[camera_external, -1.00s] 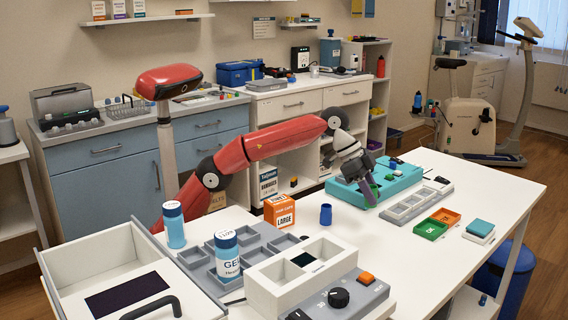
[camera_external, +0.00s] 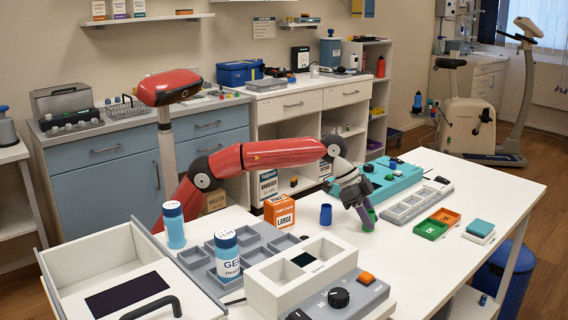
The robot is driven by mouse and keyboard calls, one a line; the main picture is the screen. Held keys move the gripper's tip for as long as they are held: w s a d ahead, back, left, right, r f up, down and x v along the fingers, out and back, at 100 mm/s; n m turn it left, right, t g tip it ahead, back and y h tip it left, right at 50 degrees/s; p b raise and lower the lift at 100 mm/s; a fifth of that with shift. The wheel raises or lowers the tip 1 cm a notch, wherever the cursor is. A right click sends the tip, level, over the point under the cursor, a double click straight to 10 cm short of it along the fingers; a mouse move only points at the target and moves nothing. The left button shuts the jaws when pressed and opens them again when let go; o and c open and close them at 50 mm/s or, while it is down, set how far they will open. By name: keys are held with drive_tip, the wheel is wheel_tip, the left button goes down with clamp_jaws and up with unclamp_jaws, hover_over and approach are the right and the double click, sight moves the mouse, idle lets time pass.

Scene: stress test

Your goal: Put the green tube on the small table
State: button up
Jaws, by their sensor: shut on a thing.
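The teal rack (camera_external: 407,181) stands just behind the gripper. A small white-topped table (camera_external: 12,153) stands at the left edge of the picture; I cannot tell which table is the small one.
A grey tray (camera_external: 417,203) and green and orange bins (camera_external: 431,229) lie to the right.

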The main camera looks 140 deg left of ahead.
drive_tip(key=o, duration=0.9)
drive_tip(key=shift+o, duration=0.2)
drive_tip(key=shift+f+b, duration=0.2)
drive_tip(key=shift+b, duration=0.2)
drive_tip(key=shift+o, duration=0.4)
drive_tip(key=p+v, duration=0.1)
drive_tip(key=v, duration=0.7)
drive_tip(key=shift+s+a, duration=0.2)
drive_tip(key=shift+a, duration=0.05)
